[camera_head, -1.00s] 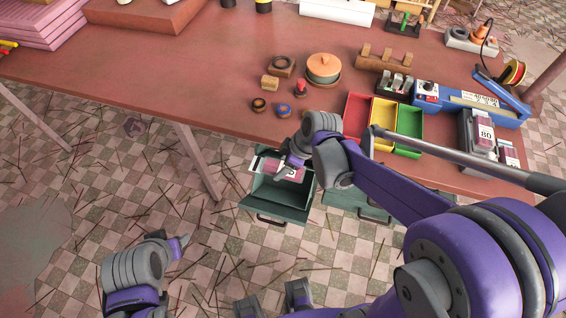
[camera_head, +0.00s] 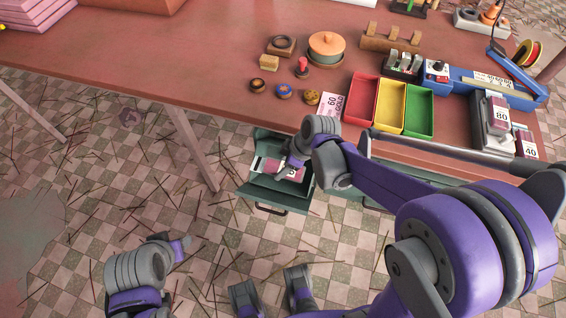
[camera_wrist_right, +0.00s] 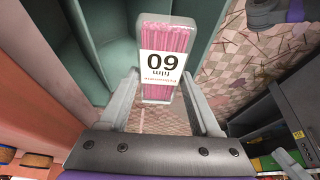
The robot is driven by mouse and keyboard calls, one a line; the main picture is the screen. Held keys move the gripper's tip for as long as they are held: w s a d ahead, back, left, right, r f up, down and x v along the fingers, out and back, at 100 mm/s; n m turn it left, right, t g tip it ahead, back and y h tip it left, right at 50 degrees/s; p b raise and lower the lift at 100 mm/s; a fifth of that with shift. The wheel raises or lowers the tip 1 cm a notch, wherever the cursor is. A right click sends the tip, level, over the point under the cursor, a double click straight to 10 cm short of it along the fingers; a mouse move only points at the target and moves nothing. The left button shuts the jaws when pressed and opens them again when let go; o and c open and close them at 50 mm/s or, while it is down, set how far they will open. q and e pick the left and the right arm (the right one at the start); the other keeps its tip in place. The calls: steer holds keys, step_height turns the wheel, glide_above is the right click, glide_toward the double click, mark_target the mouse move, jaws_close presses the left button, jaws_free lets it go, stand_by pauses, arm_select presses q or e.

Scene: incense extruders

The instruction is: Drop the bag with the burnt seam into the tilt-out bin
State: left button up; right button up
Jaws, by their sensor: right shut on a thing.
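My right gripper (camera_head: 290,165) is shut on a clear bag of pink sticks (camera_wrist_right: 168,32) with a white label reading 60; in the head view the bag (camera_head: 279,169) is partly covered by the gripper. The right wrist view shows both fingers (camera_wrist_right: 160,100) on the bag's sides. The green tilt-out bin (camera_head: 270,197) stands tilted open below the table edge. The bag is over its opening; the green wall (camera_wrist_right: 105,40) lies beside it in the wrist view. No burnt seam can be made out. My left gripper (camera_head: 182,246) hangs low, away from everything; its fingers are unclear.
On the table (camera_head: 190,65) are red, yellow and green trays (camera_head: 390,106), a 60 GOLD card (camera_head: 331,106), a bag labelled 80 (camera_head: 500,113) on a grey device and one labelled 40 (camera_head: 527,145). A table leg (camera_head: 193,148) stands left of the bin. Sticks litter the floor.

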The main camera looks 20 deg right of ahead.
steer(key=shift+f+b, duration=2.6)
steer(key=shift+f, duration=1.15)
steer(key=o, duration=1.5)
steer(key=shift+c, duration=0.2)
steer(key=shift+r, duration=0.1)
steer(key=shift+r+p, duration=3.85)
steer(key=shift+r, duration=1.1)
